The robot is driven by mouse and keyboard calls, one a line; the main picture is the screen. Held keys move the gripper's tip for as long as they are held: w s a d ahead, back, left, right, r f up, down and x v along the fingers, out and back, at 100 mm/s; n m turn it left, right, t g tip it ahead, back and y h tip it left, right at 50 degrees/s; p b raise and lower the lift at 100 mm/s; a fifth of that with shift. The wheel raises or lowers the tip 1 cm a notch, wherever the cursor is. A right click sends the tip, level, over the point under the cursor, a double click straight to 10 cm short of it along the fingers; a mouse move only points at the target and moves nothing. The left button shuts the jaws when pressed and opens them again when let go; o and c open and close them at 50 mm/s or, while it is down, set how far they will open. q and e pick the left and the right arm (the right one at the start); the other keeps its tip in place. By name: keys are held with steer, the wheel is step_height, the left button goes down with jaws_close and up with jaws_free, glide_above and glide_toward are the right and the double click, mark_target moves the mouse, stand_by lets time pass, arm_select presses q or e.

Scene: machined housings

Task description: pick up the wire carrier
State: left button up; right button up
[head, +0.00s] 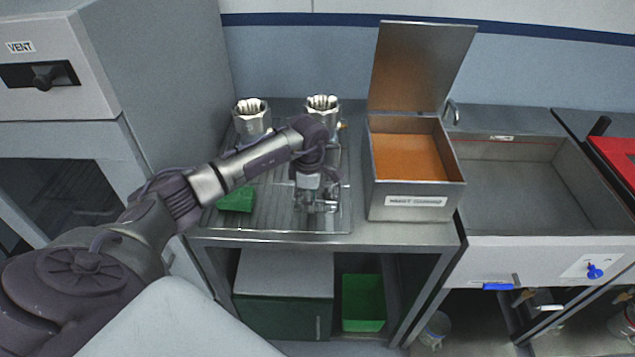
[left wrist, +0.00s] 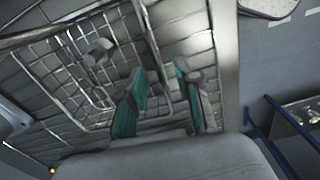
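The wire carrier (left wrist: 150,38) shows in the left wrist view as a frame of thin metal bars with a grid, above a ribbed metal surface. In the head view its wires are hard to tell from the draining tray (head: 275,222) and are partly hidden by my left arm. My left gripper (head: 317,207) points down over the tray's right part. In the left wrist view its two teal fingertips (left wrist: 160,80) stand apart, close to a bar of the carrier. I see nothing clearly clamped between them; contact with the bar cannot be told. My right gripper is not in view.
Two machined housings (head: 250,118) (head: 323,112) stand behind my left arm. A green block (head: 237,200) lies at the tray's left. An open metal box (head: 415,203) with an orange interior stands close right of the gripper, with a sink (head: 515,190) beyond.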

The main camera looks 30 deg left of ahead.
arm_select(q)
steer(key=shift+f, duration=0.3)
jaws_close()
steer(key=shift+r, duration=0.1)
